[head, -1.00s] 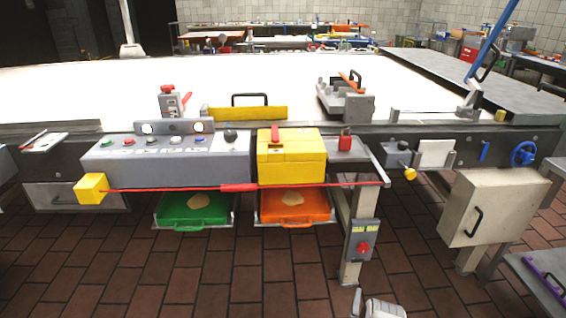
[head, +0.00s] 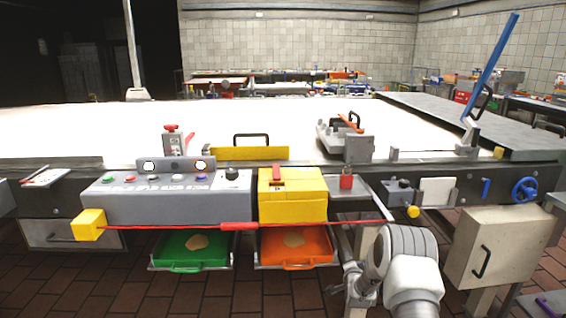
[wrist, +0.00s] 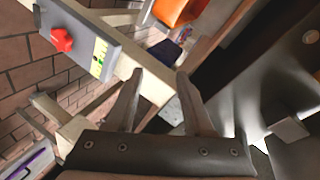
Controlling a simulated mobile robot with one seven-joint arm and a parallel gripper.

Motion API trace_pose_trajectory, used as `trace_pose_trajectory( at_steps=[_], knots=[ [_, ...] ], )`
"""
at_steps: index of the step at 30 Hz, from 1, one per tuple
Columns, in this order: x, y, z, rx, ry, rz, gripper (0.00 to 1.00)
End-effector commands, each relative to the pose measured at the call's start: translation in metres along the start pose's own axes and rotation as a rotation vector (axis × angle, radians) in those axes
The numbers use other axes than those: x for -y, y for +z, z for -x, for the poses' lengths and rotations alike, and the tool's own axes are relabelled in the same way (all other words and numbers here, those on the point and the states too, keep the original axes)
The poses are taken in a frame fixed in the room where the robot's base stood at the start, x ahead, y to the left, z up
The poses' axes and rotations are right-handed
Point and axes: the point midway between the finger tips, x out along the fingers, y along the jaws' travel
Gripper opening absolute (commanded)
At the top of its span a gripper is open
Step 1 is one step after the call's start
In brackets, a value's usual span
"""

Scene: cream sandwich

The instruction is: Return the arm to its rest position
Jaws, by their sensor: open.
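My arm (head: 408,275) is raised at the lower right of the head view, bent in front of the machine's right leg. My gripper (wrist: 160,76) shows in the wrist view with its two fingers apart and nothing between them. In the head view the gripper is only partly visible, beside my arm near the machine leg. In the wrist view the fingers point toward a pale machine leg, with a grey switch box with a red button (wrist: 62,39) to the left.
An orange tray (head: 326,258) and a green tray (head: 225,261), each holding a pale piece, sit under the machine. A yellow box (head: 292,205), a red-handled rod (head: 238,226) and a cream cabinet (head: 493,247) are near. Brick floor is open in front.

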Motion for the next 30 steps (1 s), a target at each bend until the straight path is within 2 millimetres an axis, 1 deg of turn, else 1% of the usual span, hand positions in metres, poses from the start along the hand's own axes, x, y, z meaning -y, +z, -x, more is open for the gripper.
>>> trace_pose_trajectory(
  at_steps=[1, 5, 6, 11, 15, 17, 22, 26, 27, 29, 30],
  knots=[
    [0.020, -0.006, 0.005, 0.014, 0.007, 0.034, 0.53],
    [0.059, -0.016, 0.024, 0.059, 0.043, 0.122, 0.53],
    [0.070, -0.018, 0.031, 0.073, 0.054, 0.150, 0.53],
    [0.111, -0.028, 0.066, 0.129, 0.095, 0.260, 0.53],
    [0.140, -0.036, 0.104, 0.179, 0.130, 0.354, 0.53],
    [0.150, -0.038, 0.122, 0.200, 0.144, 0.395, 0.53],
    [0.173, -0.045, 0.178, 0.261, 0.183, 0.508, 0.53],
    [0.183, -0.048, 0.224, 0.311, 0.211, 0.592, 0.53],
    [0.185, -0.049, 0.239, 0.326, 0.219, 0.618, 0.53],
    [0.187, -0.049, 0.262, 0.349, 0.230, 0.655, 0.53],
    [0.187, -0.050, 0.277, 0.366, 0.238, 0.681, 0.53]
  ],
)
